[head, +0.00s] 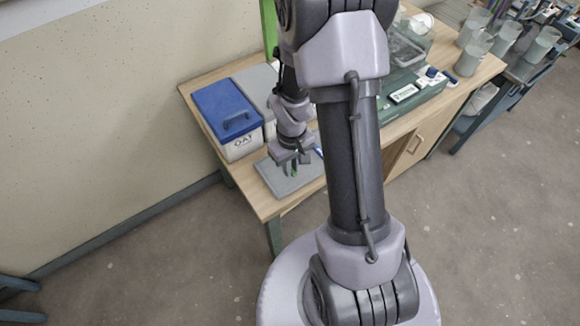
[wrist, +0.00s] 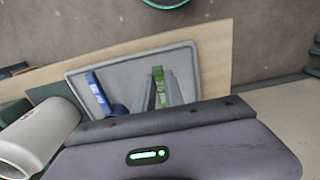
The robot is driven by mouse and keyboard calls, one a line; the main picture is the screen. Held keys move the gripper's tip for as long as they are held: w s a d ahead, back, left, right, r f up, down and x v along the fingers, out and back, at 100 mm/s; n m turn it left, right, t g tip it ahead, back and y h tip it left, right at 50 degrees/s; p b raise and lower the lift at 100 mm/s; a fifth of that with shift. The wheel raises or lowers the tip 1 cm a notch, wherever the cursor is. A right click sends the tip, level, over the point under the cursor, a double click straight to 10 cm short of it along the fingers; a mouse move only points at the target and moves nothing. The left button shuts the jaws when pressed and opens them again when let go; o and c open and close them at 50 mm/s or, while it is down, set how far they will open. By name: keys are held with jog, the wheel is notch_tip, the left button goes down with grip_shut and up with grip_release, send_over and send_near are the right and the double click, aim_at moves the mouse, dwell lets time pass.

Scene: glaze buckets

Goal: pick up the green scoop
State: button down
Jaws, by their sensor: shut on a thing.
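The green scoop (wrist: 159,84) is between the fingers of my gripper (wrist: 163,98) in the wrist view, over a grey tray (wrist: 190,62). A little of its green also shows in the head view (head: 294,171), below my gripper (head: 290,167). My gripper is shut on the green scoop. The rest of the scoop is hidden by the fingers and the gripper body. I cannot tell whether the scoop touches the tray. A blue scoop (wrist: 97,90) lies in the tray, left of the green one in the wrist view.
A blue-lidded bucket marked OAT (head: 226,108) and a grey-lidded bucket (head: 257,84) stand behind the tray. The wooden table's (head: 265,205) front edge is near the tray. A green case (head: 425,102) and several grey beakers (head: 472,55) are to the right.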

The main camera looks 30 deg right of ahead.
jog(key=s+d+r+p, duration=0.1)
jog(key=s+d+p, duration=0.2)
jog(key=s+p, duration=0.35)
jog(key=s+d+r+p, duration=0.15)
jog(key=s+p, duration=0.25)
jog(key=s, duration=0.5)
notch_tip(320, 180, up, 7)
jog(key=p, duration=0.6)
jog(key=shift+w+d+r, duration=0.15)
jog(key=shift+d+r, duration=0.05)
jog(key=shift+d, duration=0.2)
